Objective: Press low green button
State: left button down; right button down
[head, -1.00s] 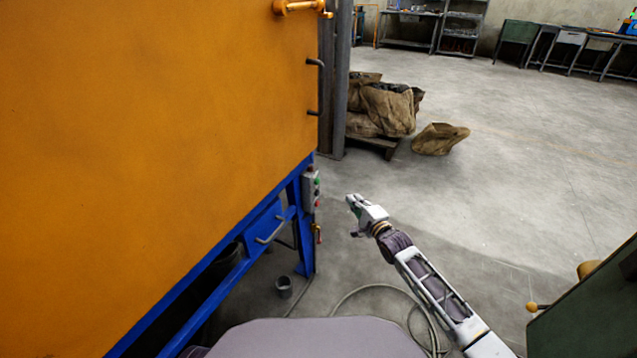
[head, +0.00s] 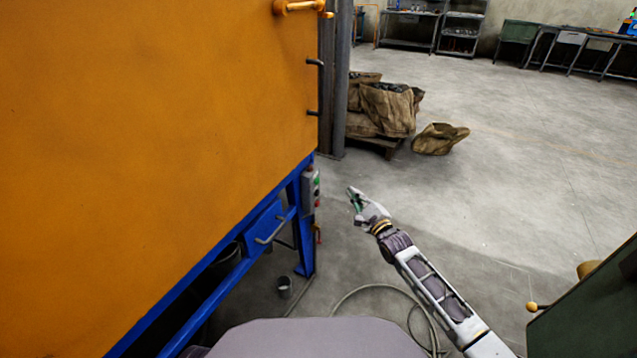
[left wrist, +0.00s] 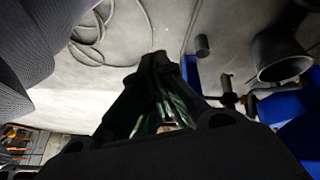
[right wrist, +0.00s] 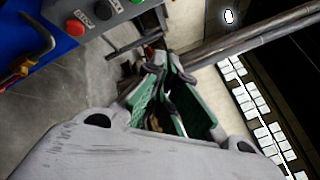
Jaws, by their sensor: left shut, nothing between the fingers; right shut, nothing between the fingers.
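A grey control box (head: 311,190) is mounted on the blue frame post, with a green button (head: 316,183) above a red button (head: 317,204). In the right wrist view the box shows at the upper left, with a red button (right wrist: 75,27), a black button (right wrist: 103,9) and part of a green button (right wrist: 136,1) cut by the top edge. My right gripper (head: 352,192) is shut and empty, to the right of the box and apart from it; its fingertips also show in the right wrist view (right wrist: 157,66). My left gripper (left wrist: 162,62) is shut and empty, seen only in the left wrist view.
A large orange machine body (head: 150,140) on a blue frame (head: 304,225) fills the left. Sacks (head: 388,108) sit behind. A dark green cabinet (head: 590,310) is at right.

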aim_at(317, 181)
pick_arm(q)
jog(key=shift+f, duration=0.1)
pick_arm(e)
jog(key=shift+a, duration=0.1)
